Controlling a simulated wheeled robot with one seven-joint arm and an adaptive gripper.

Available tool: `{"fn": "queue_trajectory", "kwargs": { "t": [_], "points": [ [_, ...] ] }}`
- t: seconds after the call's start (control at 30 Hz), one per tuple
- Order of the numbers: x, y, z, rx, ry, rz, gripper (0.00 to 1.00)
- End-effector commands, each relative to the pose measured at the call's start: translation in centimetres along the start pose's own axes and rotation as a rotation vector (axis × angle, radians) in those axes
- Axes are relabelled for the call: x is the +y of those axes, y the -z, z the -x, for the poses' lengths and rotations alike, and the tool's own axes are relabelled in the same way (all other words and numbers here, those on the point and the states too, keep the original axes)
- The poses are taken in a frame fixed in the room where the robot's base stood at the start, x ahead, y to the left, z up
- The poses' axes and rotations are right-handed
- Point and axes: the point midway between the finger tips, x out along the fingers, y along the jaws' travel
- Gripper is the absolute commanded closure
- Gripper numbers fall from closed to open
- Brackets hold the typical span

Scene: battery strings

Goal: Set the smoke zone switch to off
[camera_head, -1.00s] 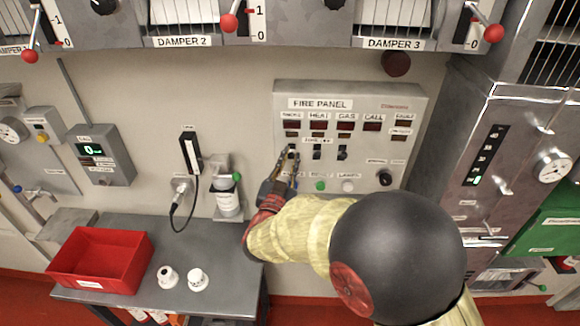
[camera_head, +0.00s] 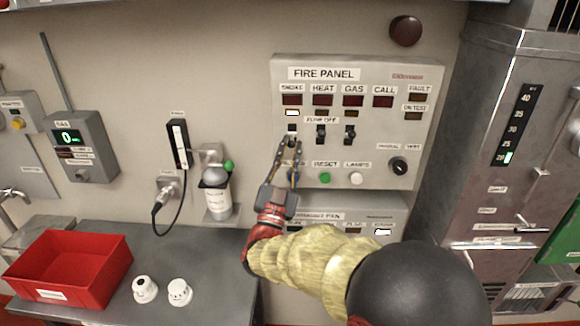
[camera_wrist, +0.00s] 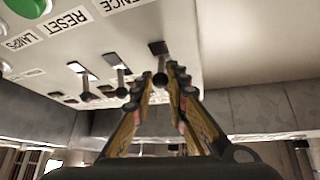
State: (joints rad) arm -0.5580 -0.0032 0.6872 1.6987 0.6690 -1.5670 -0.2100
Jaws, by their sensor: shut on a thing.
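The fire panel (camera_head: 430,150) is on the wall, with three toggle switches in a row. The smoke zone switch (camera_head: 291,129) is the leftmost, under the SMOKE label; a small lamp (camera_head: 292,112) above it glows bright. My gripper (camera_head: 290,143) reaches up to this switch from below, with its fingers shut on the lever. In the wrist view the switch's dark lever (camera_wrist: 158,48) goes in between my fingertips (camera_wrist: 160,80). The fingers hide part of the lever, so its exact tilt is hard to tell.
The heat switch (camera_head: 321,134) and gas switch (camera_head: 350,134) stand close to the right. Below are a green reset button (camera_head: 325,179), a white lamps button (camera_head: 356,179) and a black rotary knob (camera_head: 398,166). A bottle (camera_head: 216,195) on a bracket is to the left.

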Motion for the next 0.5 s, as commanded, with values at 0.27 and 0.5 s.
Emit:
{"fn": "queue_trajectory", "kwargs": {
  "t": [0.27, 0.5],
  "points": [
    [0.4, -1.5, 0.6, 0.124, 0.024, -0.025, 1.00],
    [0.5, -1.9, 0.7, 0.212, 0.042, -0.042, 1.00]
  ]
}}
